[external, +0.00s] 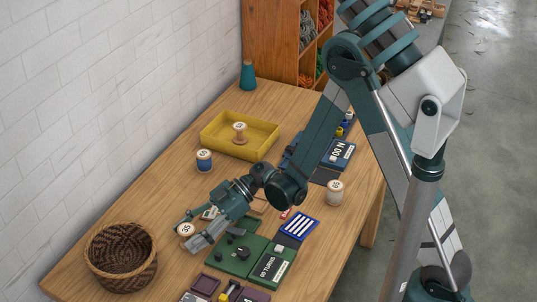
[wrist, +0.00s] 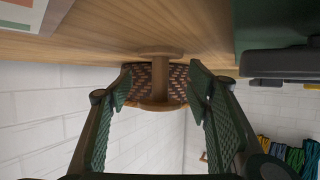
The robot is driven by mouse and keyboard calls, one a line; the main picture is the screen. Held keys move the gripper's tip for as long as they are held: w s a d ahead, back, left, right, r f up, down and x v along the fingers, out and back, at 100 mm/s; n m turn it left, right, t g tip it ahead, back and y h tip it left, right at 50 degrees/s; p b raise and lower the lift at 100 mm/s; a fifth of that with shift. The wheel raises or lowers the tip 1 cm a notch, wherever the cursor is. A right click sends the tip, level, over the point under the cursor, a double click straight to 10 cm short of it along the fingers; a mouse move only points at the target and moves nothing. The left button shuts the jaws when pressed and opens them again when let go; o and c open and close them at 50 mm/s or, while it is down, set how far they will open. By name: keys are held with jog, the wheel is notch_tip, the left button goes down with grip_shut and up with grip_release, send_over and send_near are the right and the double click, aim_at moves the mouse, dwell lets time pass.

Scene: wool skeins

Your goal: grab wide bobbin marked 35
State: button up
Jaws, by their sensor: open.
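A pale wooden bobbin with a wide round top (external: 186,229) stands on the table at my gripper; its top mark looks like 35, though small. In the wrist view, which is upside down, the bare wooden bobbin (wrist: 160,72) shows its stem and both wide flanges. My gripper (external: 188,234) is low over the table, with its fingers spread. In the wrist view my gripper (wrist: 160,90) has one finger on each side of the bobbin, and I see no firm contact.
A woven basket (external: 121,262) stands beyond the bobbin. Other bobbins are a blue one (external: 204,161), a pale one (external: 335,193) and one (external: 239,131) in the yellow tray (external: 260,149). A green case (external: 232,258) lies close to my gripper.

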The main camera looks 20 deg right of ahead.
aim_at(184, 231)
jog(key=shift+c, duration=0.7)
jog(key=c, duration=1.1)
jog(key=shift+c, duration=0.2)
jog(key=shift+r, duration=0.1)
jog(key=shift+r+p, duration=1.4)
jog(key=shift+r, duration=3.5)
